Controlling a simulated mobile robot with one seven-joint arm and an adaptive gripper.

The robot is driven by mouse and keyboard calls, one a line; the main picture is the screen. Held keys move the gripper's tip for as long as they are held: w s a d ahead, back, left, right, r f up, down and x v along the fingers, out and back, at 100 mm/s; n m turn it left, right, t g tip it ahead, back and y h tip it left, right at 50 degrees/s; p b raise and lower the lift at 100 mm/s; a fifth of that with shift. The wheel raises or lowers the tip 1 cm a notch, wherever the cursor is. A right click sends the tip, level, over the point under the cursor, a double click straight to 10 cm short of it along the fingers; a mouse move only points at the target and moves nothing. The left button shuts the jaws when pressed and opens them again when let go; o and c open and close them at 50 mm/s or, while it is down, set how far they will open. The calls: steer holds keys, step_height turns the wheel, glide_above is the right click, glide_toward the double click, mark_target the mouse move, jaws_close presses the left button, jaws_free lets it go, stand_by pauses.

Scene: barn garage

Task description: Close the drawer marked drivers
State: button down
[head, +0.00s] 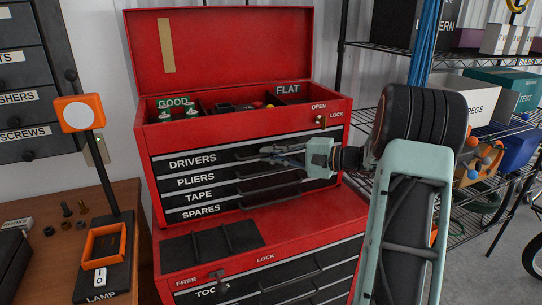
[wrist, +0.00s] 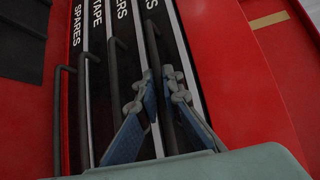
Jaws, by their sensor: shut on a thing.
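The drivers drawer (head: 235,156) is the top black-fronted drawer of the red tool chest (head: 165,140). Its front looks about level with the drawers below; I cannot make out a clear gap. My gripper (head: 275,155) reaches in from the right at this drawer's front. In the wrist view my gripper (wrist: 160,88) has one finger on each side of the dark drivers handle (wrist: 152,45) and is shut on it. The fingers hide part of the handle.
The pliers, tape and spares drawers (head: 240,202) sit just below. The chest's lid (head: 225,45) stands open, with a lock knob (head: 321,120) at the top right. A bench with a lamp (head: 82,113) is at left, wire shelves (head: 470,60) at right.

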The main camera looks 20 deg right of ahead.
steer(key=c, duration=2.3)
jaws_free()
steer(key=shift+w+r, duration=0.15)
steer(key=shift+w, duration=0.05)
steer(key=shift+c, duration=0.2)
steer(key=shift+d, duration=0.1)
steer(key=v, duration=1.2)
